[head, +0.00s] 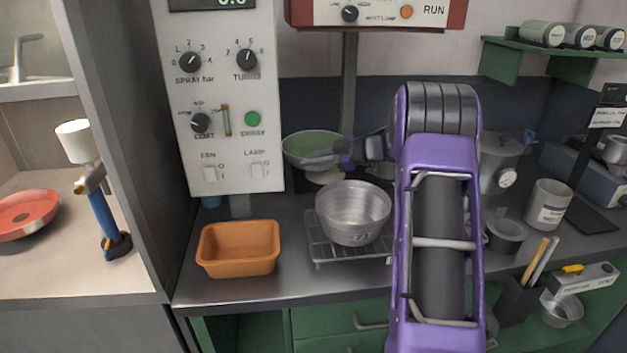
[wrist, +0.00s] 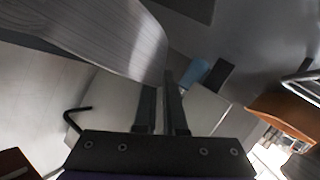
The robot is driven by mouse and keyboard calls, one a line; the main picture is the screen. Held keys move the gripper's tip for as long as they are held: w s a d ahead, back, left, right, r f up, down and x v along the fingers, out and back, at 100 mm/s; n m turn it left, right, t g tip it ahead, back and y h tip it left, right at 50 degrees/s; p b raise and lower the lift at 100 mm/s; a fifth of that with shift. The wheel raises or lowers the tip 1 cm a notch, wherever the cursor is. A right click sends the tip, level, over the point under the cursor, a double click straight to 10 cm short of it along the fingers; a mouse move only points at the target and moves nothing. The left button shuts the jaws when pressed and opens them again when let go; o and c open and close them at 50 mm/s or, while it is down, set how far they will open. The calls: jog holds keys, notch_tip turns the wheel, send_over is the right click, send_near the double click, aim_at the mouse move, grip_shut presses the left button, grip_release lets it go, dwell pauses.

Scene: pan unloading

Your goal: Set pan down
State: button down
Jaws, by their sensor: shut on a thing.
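A round pan (head: 308,142) with a green inside and metal outside is at the back of the counter in the head view. My gripper (head: 345,153) is at its right side, shut on its rim. In the wrist view the pan's brushed metal wall (wrist: 100,32) fills the upper left, and its edge meets the fingertips of my gripper (wrist: 165,88). The pan looks roughly level. A pale round support (head: 325,178) shows just below it; I cannot tell whether they touch. A bare metal pan (head: 353,215) stands on a wire rack (head: 322,250) in front.
An orange tray (head: 238,248) sits left of the rack. The control box (head: 222,110) hangs close to the left of the held pan. A pot with a gauge (head: 497,165) and a white cup (head: 548,204) stand at right. Bare counter lies along the front edge.

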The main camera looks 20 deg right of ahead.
jog(key=shift+f+b, duration=0.45)
jog(key=shift+f, duration=2.05)
jog(key=shift+f, duration=0.2)
jog(key=c, duration=1)
grip_release()
jog(key=shift+s+d+r, duration=0.15)
jog(key=shift+r, duration=0.15)
jog(key=p+v, duration=0.5)
jog(key=v, duration=0.5)
jog(key=shift+s+d+r, duration=0.1)
jog(key=shift+s+d, duration=0.1)
jog(key=shift+s+d+p, duration=0.3)
jog(key=shift+d+p, duration=0.05)
